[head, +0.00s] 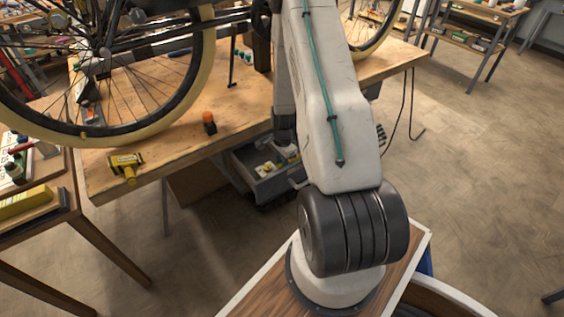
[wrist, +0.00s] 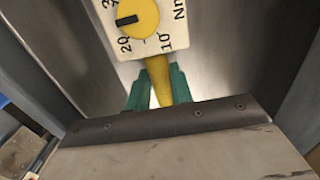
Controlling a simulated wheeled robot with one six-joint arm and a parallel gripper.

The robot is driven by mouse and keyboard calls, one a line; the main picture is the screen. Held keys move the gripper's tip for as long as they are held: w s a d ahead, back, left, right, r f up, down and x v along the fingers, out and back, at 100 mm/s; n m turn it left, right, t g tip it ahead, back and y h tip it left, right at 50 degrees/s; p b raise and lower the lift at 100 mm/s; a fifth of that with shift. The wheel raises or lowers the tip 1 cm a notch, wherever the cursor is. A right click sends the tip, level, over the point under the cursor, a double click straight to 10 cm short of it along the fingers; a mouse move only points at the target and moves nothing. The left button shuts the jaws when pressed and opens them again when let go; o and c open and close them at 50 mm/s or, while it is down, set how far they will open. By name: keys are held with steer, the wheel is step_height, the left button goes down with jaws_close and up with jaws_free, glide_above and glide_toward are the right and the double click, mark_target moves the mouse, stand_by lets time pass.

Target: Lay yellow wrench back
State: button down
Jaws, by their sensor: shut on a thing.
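In the wrist view the green fingertips of my gripper (wrist: 159,78) are shut on the yellow handle of the wrench (wrist: 162,92). The wrench has a pale square head with a yellow dial, a black pointer and the marks 20, 10 and Nm. Its upper end is cut off by the picture edge. Bare grey metal surfaces (wrist: 225,50) lie behind it, with walls to both sides. I cannot tell whether the wrench touches them. In the head view my gripper and the held wrench are hidden behind my arm.
An open grey drawer (head: 272,183) with small items hangs under the wooden workbench (head: 185,150). On the bench are a yellow-and-black tool (head: 125,167), an orange-capped dark object (head: 209,123) and a cream-tyred wheel (head: 170,115). A side table (head: 58,212) stands left.

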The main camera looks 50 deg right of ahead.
steer(key=shift+f, duration=0.15)
steer(key=c, duration=1.1)
jaws_free()
steer(key=shift+c, duration=0.2)
step_height(320, 180, up, 8)
steer(key=shift+f, duration=0.1)
